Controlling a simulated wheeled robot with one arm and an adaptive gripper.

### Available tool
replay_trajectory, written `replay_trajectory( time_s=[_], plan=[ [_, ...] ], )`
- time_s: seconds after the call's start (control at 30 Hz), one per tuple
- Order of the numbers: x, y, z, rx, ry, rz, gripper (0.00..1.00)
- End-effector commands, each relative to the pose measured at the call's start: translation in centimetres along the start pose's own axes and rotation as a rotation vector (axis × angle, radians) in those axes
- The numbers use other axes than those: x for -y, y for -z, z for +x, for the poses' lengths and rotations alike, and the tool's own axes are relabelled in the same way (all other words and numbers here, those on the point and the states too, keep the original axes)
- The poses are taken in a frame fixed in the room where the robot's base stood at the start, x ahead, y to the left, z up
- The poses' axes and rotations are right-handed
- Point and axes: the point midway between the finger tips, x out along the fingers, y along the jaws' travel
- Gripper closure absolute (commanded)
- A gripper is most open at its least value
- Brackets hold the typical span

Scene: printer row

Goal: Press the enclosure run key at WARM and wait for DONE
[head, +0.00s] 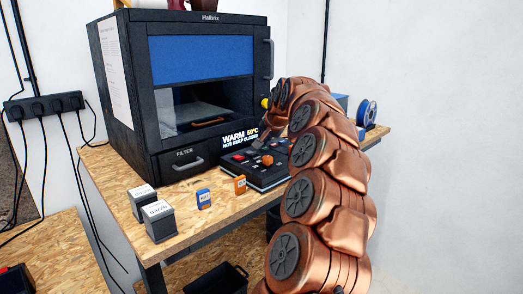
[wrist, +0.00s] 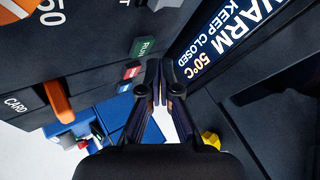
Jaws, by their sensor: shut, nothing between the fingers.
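The enclosure (head: 123,75) is a black cabinet marked Hallbrix, with a blue panel above a dark window. Its display (head: 240,135) reads WARM 50°C, HOT KEEP CLOSED; it is also large in the wrist view (wrist: 215,45). The black control panel (head: 262,180) lies on the bench in front. The green RUN key (wrist: 142,48) shows in the wrist view, with a red key (wrist: 132,71) beside it. My gripper (wrist: 156,68) is shut and empty, its tips just right of the RUN key. I cannot tell whether they touch it.
An orange knob (head: 267,160) and an orange card piece (wrist: 57,101) are on the panel. A blue spool (head: 367,113) is at right.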

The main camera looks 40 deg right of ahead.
Motion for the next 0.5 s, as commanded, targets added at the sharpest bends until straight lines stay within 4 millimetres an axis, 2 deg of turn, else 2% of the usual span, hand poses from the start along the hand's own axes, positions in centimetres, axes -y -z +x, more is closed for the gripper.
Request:
replay_trajectory(
  time_s=[0.5],
  plan=[
    [-0.44, -0.42, 0.54, 0.0, 0.0, 0.0, 1.0]
  ],
)
